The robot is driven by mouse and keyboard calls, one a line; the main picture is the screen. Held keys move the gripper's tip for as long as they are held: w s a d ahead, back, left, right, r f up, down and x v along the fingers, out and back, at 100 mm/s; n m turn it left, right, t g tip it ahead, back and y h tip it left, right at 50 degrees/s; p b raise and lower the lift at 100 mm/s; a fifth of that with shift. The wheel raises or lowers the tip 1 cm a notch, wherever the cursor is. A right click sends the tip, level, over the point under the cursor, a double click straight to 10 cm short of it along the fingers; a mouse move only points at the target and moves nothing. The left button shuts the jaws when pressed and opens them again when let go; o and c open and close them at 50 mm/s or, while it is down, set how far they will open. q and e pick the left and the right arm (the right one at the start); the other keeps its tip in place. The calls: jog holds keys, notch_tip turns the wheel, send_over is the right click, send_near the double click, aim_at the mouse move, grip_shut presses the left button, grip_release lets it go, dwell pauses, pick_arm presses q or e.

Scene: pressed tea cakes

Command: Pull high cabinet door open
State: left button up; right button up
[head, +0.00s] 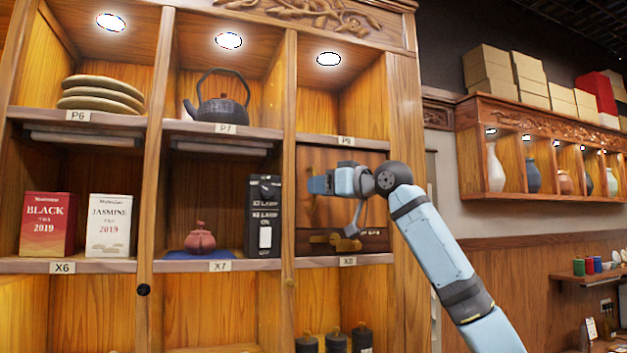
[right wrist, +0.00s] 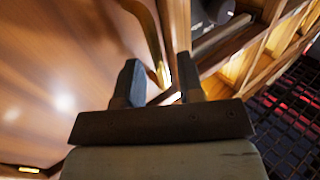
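The tall wooden cabinet (head: 405,100) fills the left and middle of the head view. A brown panel (head: 318,160) that looks like a door fills the compartment between labels P8 and X8. My right gripper (head: 314,185) is in front of this panel, pointing left, with its arm coming from the lower right. In the right wrist view its two fingers (right wrist: 158,80) stand apart. A brass-coloured piece (right wrist: 163,75) shows between them, beside a glossy wooden panel (right wrist: 60,80). I cannot tell whether the fingers touch it. My left gripper is out of view.
Neighbouring compartments hold a dark teapot (head: 222,100), a small red teapot (head: 200,240), a black box (head: 263,217), and red (head: 47,224) and white (head: 109,225) tea boxes. A wall shelf (head: 540,198) with vases is at right. Black canisters (head: 335,342) stand below X8.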

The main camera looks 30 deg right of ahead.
jog(key=shift+x, duration=1)
jog(key=shift+w, duration=0.15)
